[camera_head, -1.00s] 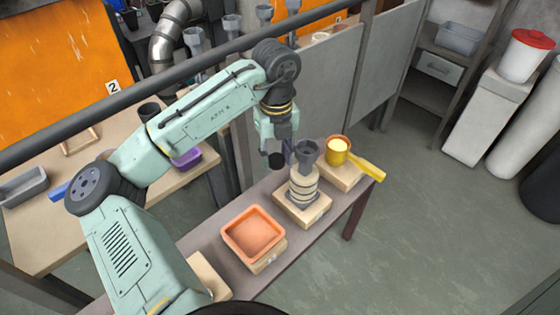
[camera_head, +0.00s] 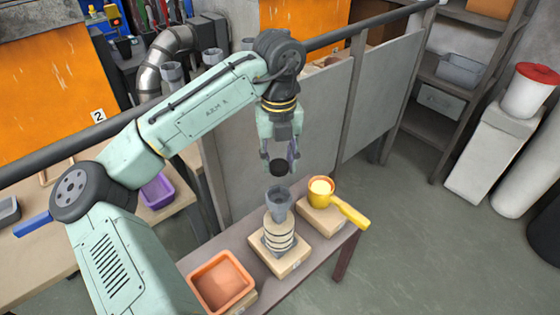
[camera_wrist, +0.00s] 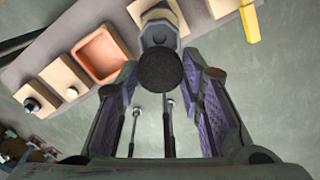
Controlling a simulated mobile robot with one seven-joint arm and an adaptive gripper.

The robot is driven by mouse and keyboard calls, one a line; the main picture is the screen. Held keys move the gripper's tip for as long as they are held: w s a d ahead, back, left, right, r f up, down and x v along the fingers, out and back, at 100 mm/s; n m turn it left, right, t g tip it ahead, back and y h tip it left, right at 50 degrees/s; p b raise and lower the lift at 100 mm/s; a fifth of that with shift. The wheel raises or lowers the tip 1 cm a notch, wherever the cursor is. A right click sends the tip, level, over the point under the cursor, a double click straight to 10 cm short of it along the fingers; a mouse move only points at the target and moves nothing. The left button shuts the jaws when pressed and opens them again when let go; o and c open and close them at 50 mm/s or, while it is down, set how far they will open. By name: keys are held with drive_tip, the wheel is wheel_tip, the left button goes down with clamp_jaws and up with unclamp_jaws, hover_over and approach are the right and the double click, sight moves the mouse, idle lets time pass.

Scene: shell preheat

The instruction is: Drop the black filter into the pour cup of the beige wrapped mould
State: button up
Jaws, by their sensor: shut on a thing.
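The black filter (camera_head: 278,169) is a dark round disc held between the fingertips of my gripper (camera_head: 280,160). In the wrist view the filter (camera_wrist: 160,70) faces the camera between the two purple-padded fingers of my gripper (camera_wrist: 160,74). The beige wrapped mould (camera_head: 280,236) stands upright on a wooden block, with dark bands around it. Its grey pour cup (camera_head: 279,201) opens upward on top. The filter appears above the cup with a gap between them in the head view. In the wrist view the filter hides part of the grey cup (camera_wrist: 158,34).
A yellow cup with a long handle (camera_head: 348,212) stands on a block just right of the mould. An orange square tray (camera_head: 222,283) is at the left on the same bench. A grey partition (camera_head: 312,115) stands behind the bench.

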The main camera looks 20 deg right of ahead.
sight(279, 165)
drive_tip(key=shift+a+f+b, duration=0.1)
drive_tip(key=shift+f+b, duration=2.4)
drive_tip(key=shift+f, duration=0.25)
drive_tip(key=shift+f+b, duration=0.3)
drive_tip(key=shift+f, duration=1.1)
drive_tip(key=o, duration=0.9)
wheel_tip(279, 165, up, 12)
drive_tip(key=shift+r, duration=0.1)
